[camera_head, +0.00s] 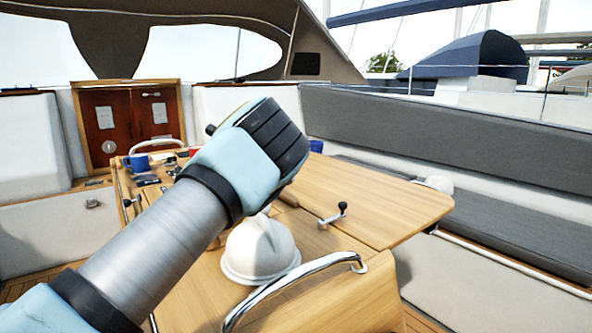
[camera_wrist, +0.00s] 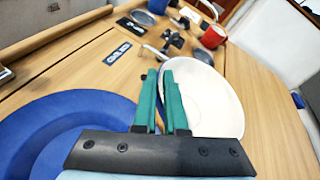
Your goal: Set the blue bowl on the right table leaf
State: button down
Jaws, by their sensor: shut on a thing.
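In the wrist view my gripper (camera_wrist: 165,75) has its green fingers closed on the rim of the blue bowl (camera_wrist: 208,95). The bowl's white inside faces the camera, and a strip of blue shows between the fingers. The bowl is tilted and appears to be over the table. In the head view my gripper (camera_head: 280,135) is seen from behind, above the table, and hides its fingertips. A small blue patch (camera_head: 316,146) shows just right of it; I cannot tell whether this is the bowl. The right table leaf (camera_head: 385,200) is bare on its visible part.
A blue plate (camera_wrist: 65,135) lies left of the fingers. A white dome (camera_head: 260,250) and steel rail (camera_head: 300,283) stand at the near end.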

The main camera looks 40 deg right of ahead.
jog(key=w+d+m+h, duration=0.1)
jog(key=d+m+h, duration=0.1)
jog(key=d, duration=0.1)
jog(key=w+d+m+h, duration=0.1)
jog(key=shift+w+d+f+h, duration=0.2)
jog(key=shift+w+f+h, duration=0.05)
jog(key=shift+w+h, duration=0.15)
jog(key=d+m+h, duration=0.1)
jog(key=d, duration=0.1)
jog(key=s+d+m+h, duration=0.1)
jog(key=d, duration=0.1)
jog(key=d+m+g+h, duration=0.1)
jog(key=d, duration=0.2)
jog(key=shift+s+r+h, duration=0.15)
jog(key=shift+r+h, duration=0.15)
jog(key=shift+r, duration=0.05)
jog(key=s+d+r+m+g+h+p, duration=0.1)
jog(key=s+d+r+m+g+h, duration=0.15)
jog(key=s+d, duration=0.65)
jog(key=s+d+r+m+g+h, duration=0.1)
jog(key=s+d+r+m, duration=0.15)
jog(key=s+d, duration=0.65)
send_over(310, 183)
notch_tip(310, 183, down, 4)
jog(key=shift+n+t, duration=0.25)
jog(key=shift+n, duration=0.15)
jog(key=shift+w+f, duration=0.1)
jog(key=shift+f, duration=2.7)
